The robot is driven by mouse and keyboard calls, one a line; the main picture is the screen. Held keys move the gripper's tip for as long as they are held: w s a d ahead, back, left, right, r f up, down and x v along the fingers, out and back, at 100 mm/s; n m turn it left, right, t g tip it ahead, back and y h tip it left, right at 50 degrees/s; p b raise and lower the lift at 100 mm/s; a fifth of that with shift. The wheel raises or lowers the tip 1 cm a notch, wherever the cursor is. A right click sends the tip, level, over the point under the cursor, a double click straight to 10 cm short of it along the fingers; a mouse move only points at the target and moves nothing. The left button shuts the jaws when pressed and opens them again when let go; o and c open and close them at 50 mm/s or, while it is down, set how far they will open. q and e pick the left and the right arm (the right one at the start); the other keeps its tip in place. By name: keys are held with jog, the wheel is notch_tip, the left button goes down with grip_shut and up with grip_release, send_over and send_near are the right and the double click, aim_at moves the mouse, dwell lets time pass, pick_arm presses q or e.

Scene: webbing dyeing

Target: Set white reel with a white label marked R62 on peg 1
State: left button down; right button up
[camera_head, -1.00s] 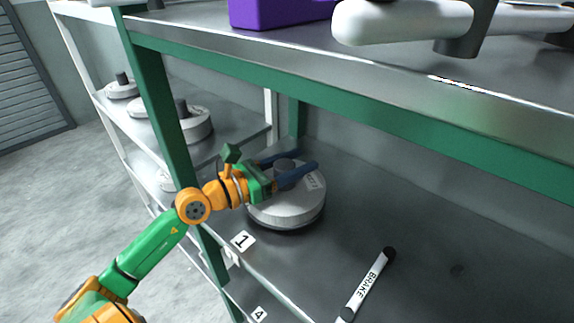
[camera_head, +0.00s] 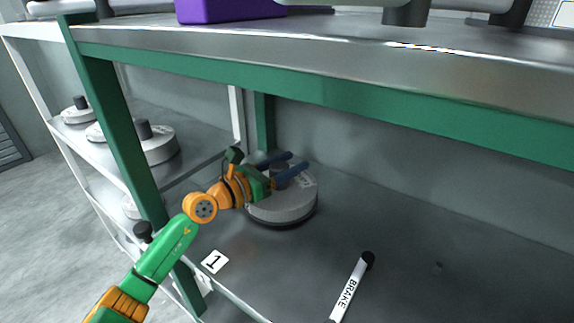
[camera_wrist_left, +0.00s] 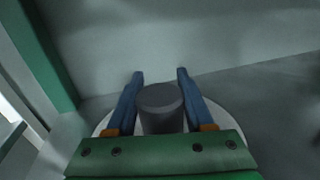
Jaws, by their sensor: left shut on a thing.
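A white-grey reel (camera_head: 283,207) with a dark grey knob (camera_head: 279,170) is over the lower shelf, behind the number 1 tag (camera_head: 214,262). Its white label (camera_head: 304,181) is too small to read surely. My left gripper (camera_head: 296,161) is shut on the knob, one blue finger on each side. The left wrist view shows the knob (camera_wrist_left: 160,106) between the fingers and the reel's rim (camera_wrist_left: 232,112) behind. I cannot tell whether the reel touches the shelf. No peg shows behind tag 1; the reel may hide it. My right gripper is out of view.
A green post (camera_head: 110,130) stands at left, and the upper shelf's green beam (camera_head: 330,95) runs above. Other reels (camera_head: 160,147) sit on a rack at left.

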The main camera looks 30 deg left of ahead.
aim_at(272, 175)
pick_arm(q)
jog(key=shift+f, duration=0.25)
jog(key=shift+c, duration=1)
grip_release()
jog(key=shift+s, duration=0.1)
jog(key=shift+s+a+f, duration=0.15)
jog(key=shift+s+a, duration=0.05)
jog(key=shift+s, duration=0.1)
jog(key=b+v, duration=0.2)
jog(key=v, duration=0.3)
jog(key=shift+s, duration=0.1)
jog(key=shift+s+a+r, duration=0.2)
jog(key=shift+s+a, duration=0.05)
jog(key=shift+s, duration=0.35)
